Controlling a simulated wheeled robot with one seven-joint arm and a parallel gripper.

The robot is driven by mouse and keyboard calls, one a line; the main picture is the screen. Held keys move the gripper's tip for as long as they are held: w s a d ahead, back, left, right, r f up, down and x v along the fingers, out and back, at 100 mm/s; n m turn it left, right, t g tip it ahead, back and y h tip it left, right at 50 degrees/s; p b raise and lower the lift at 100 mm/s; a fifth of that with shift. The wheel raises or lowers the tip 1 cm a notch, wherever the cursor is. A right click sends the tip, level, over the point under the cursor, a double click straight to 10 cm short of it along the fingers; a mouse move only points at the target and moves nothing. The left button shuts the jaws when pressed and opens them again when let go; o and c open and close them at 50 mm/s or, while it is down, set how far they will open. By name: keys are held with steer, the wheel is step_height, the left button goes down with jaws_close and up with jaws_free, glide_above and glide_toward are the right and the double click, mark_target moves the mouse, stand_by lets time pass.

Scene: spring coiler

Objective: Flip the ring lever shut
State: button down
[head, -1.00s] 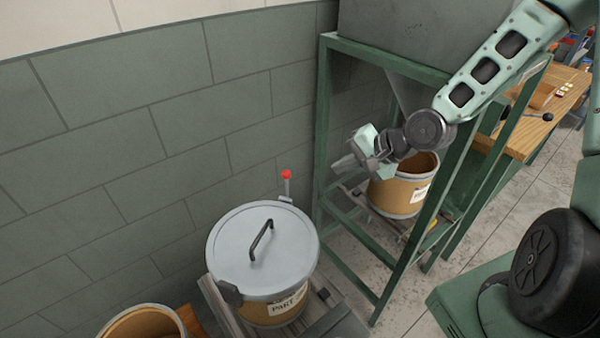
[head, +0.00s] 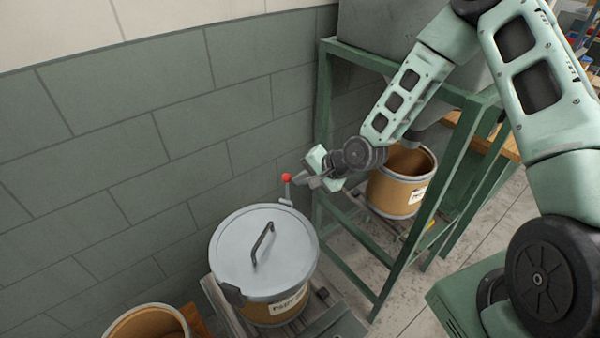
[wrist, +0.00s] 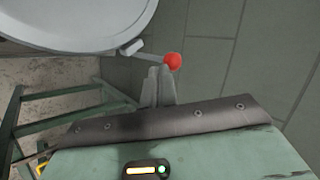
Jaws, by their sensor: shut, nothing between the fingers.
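The ring lever (head: 287,190) stands upright with a red ball on top, at the back right rim of the lidded drum (head: 262,250). In the wrist view the lever's red ball (wrist: 172,61) is just past my fingertips, and its rod runs left to the grey lid (wrist: 70,22). My gripper (head: 303,180) is shut and empty, right beside the red ball on its right. In the wrist view my gripper's closed fingers (wrist: 160,72) point at the ball. I cannot tell whether they touch it.
A green steel frame (head: 322,130) stands right of the drum, with an open drum (head: 398,195) inside it. Another open drum (head: 146,325) is at the bottom left. A grey-green block wall (head: 150,170) runs close behind the lever. A handle (head: 262,243) rises from the lid.

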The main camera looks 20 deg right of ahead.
steer(key=shift+w+a, duration=0.25)
steer(key=shift+a, duration=0.1)
